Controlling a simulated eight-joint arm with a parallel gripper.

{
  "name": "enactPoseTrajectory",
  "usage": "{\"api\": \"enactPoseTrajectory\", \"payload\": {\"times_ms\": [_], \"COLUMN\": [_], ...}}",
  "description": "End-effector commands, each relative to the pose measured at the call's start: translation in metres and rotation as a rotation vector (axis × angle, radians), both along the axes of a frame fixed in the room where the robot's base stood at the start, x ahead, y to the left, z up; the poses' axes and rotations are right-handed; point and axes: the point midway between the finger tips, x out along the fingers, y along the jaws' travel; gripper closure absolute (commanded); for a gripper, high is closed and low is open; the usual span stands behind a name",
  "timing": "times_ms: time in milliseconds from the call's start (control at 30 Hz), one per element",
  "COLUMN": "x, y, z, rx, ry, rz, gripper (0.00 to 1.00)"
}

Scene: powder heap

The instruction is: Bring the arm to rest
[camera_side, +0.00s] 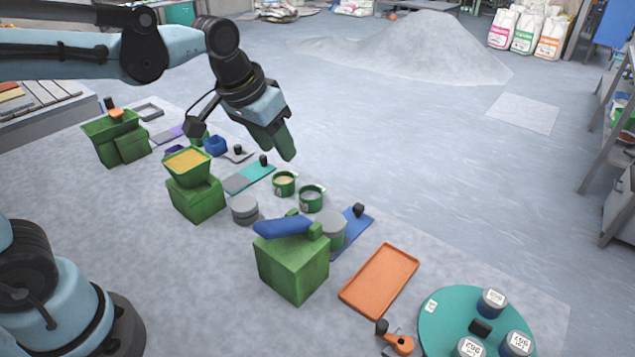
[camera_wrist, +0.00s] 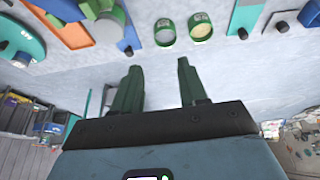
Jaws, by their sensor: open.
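My gripper (camera_side: 285,150) hangs in the air above the row of items in the side view, fingers pointing down and to the right. In the wrist view its two green fingers (camera_wrist: 157,82) stand well apart with nothing between them. Beyond the fingertips in that view are two green cups (camera_wrist: 165,32), one with pale yellow contents. The same green cups (camera_side: 284,184) show below the gripper in the side view, clear of it. My gripper touches nothing that I can see.
A green block (camera_side: 292,270) bears a blue scoop-like piece (camera_side: 285,226). An orange tray (camera_side: 380,280) and a teal disc (camera_side: 450,325) with labelled jars lie front right. A green stand holds a yellow-filled hopper (camera_side: 187,162). A grey powder heap (camera_side: 425,45) lies behind; open floor is between.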

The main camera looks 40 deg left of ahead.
Motion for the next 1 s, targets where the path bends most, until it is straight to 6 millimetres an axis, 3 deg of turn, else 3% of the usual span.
{"api": "enactPoseTrajectory", "payload": {"times_ms": [200,400,600,1000], "x": [-0.045,-0.072,-0.083,-0.083], "y": [0.021,0.032,0.036,0.037], "z": [-0.011,-0.027,-0.036,-0.036], "rx": [0.012,0.028,0.036,0.036], "ry": [-0.11,-0.193,-0.229,-0.231], "rz": [0.006,0.01,0.011,0.011], "gripper": [0.57,0.57,0.57,0.57]}}
